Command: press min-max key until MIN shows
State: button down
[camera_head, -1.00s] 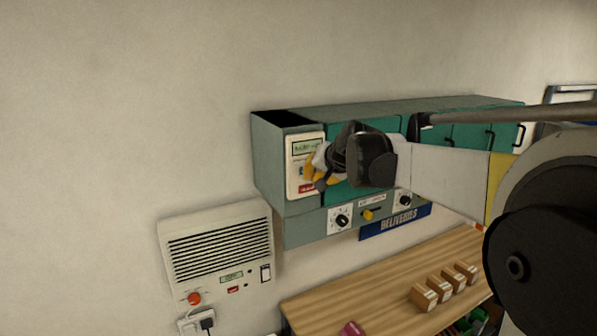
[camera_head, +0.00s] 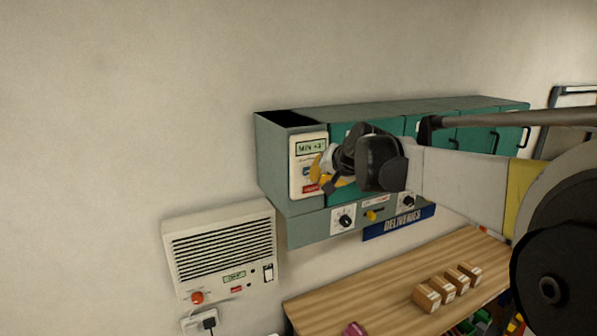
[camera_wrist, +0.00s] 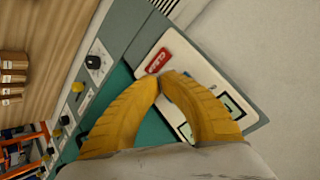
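A cream thermometer panel (camera_head: 298,178) is on the left end of the green wall cabinet. Its display (camera_head: 311,148) reads MIN with a number that looks like +3. A small blue patch, perhaps the key, shows beside my fingers, with a red label (camera_head: 310,188) below it. In the wrist view the panel (camera_wrist: 180,45) lies under my fingertips, with the red label (camera_wrist: 158,60) just past them. My gripper (camera_head: 318,173) has its yellow fingertips together and empty, as the wrist view (camera_wrist: 161,76) also shows. The fingers partly hide the key; I cannot tell whether they touch it.
Below the panel is a strip with black knobs (camera_head: 345,221) and a yellow knob (camera_head: 372,216). A blue DELIVERIES sign (camera_head: 400,222) hangs under it. A vented wall unit (camera_head: 222,252) is at lower left. A wooden bench (camera_head: 375,296) holds several small boxes.

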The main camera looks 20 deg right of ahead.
jog(key=shift+s, duration=2.45)
jog(key=s+a+f+n+g+b, duration=0.1)
jog(key=s+a+f+b, duration=0.5)
jog(key=f+b, duration=0.6)
jog(key=s+a+f+n+g+b, duration=0.1)
jog(key=s+a+f+n+b, duration=0.3)
jog(key=s+f+b, duration=0.6)
jog(key=s+a+f+n+g+b, duration=0.1)
jog(key=s+a+f+n+b, duration=0.2)
jog(key=s+a+f+b, duration=0.5)
notch_tip(320, 180, down, 23)
jog(key=s+b, duration=0.1)
jog(key=b, duration=0.7)
jog(key=shift+a+f+g+y, duration=0.2)
jog(key=shift+a+g+y, duration=0.1)
